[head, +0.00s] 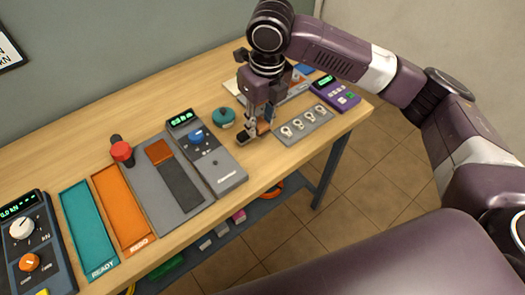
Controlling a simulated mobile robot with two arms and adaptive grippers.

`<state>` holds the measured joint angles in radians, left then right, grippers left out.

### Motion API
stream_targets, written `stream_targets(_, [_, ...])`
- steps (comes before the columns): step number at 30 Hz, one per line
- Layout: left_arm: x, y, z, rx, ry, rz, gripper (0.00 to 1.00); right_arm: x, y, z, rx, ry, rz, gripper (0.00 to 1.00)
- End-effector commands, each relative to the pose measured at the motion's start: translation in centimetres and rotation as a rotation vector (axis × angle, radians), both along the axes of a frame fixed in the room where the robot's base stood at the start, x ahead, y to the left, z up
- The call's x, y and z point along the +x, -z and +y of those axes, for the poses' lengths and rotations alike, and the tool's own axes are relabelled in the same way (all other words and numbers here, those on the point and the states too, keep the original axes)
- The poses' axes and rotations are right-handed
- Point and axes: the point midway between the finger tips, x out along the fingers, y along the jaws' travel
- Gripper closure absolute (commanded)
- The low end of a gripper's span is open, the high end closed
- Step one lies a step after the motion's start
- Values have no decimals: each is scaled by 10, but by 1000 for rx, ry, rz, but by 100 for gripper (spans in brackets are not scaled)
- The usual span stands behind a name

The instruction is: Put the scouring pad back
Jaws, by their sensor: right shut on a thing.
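My right gripper (252,138) is low over the right part of the bench. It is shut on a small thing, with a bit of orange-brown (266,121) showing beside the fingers. This looks like the scouring pad, but the fingers hide most of it. The gripper is between a round teal thing (223,118) on its left and a grey plate with several ring-shaped fittings (303,127) on its right. A rust-brown block (159,152) lies at the back end of a dark strip on a grey board (150,184). My left gripper is not in view.
A dial unit (32,240) stands at left.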

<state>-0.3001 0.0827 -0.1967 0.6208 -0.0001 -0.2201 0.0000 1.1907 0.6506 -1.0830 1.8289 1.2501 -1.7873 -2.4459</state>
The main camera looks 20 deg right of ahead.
Motion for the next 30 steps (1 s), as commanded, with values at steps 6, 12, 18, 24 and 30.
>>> stream_targets(6, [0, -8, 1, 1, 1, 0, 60, -1, 55, -1, -1, 1, 3, 91])
stream_targets(12, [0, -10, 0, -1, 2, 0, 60, 0, 79, 0, 1, 2, 0, 91])
stream_targets(18, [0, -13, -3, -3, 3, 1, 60, -1, 97, -1, -1, 0, 3, 91])
stream_targets(24, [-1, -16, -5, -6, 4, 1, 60, 0, 123, 0, -1, 1, 0, 91])
stream_targets(30, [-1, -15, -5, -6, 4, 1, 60, 0, 124, 0, 0, 1, -1, 91])
